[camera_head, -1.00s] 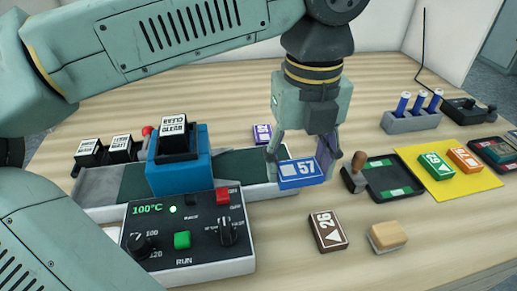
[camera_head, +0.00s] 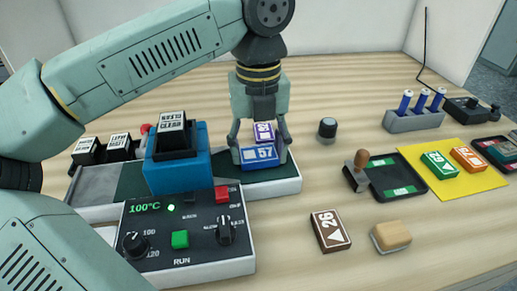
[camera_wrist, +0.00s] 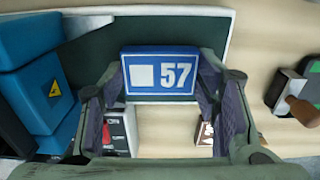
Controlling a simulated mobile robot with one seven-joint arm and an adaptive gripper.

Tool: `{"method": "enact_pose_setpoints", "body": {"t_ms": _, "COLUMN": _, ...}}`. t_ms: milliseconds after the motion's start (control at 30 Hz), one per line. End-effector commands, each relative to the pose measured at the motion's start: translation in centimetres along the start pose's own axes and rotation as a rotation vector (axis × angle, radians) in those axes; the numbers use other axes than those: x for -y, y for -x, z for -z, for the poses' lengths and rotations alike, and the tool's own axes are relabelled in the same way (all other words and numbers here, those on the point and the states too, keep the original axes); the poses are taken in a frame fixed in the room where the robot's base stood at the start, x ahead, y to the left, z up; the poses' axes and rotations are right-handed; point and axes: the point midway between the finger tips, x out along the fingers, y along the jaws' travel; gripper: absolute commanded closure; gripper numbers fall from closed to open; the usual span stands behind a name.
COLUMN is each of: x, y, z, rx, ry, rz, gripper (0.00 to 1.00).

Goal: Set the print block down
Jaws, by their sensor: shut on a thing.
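The print block (camera_head: 259,157) is blue with a white square and the number 57. My gripper (camera_head: 260,148) is shut on it by its two sides. The block is at the right end of the machine's green bed (camera_head: 224,178) in the head view; I cannot tell whether it touches the bed. In the wrist view the block (camera_wrist: 146,77) sits level between my fingers (camera_wrist: 160,88), with dark green bed behind it.
A blue press (camera_head: 180,172) stands left on the bed, behind the control panel (camera_head: 187,237) reading 100°C.

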Motion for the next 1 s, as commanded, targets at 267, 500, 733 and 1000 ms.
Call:
{"method": "enact_pose_setpoints", "body": {"t_ms": 267, "x": 0.0, "y": -0.4, "z": 0.0, "rx": 0.0, "ry": 0.0, "rz": 0.0, "gripper": 0.42}}
{"method": "enact_pose_setpoints", "body": {"t_ms": 500, "x": 0.0, "y": -0.4, "z": 0.0, "rx": 0.0, "ry": 0.0, "rz": 0.0, "gripper": 0.26}}
{"method": "enact_pose_setpoints", "body": {"t_ms": 733, "x": 0.0, "y": -0.4, "z": 0.0, "rx": 0.0, "ry": 0.0, "rz": 0.0, "gripper": 0.24}}
{"method": "enact_pose_setpoints", "body": {"t_ms": 1000, "x": 0.0, "y": 0.8, "z": -0.1, "rx": 0.003, "ry": 0.001, "rz": 0.001, "gripper": 0.24}}
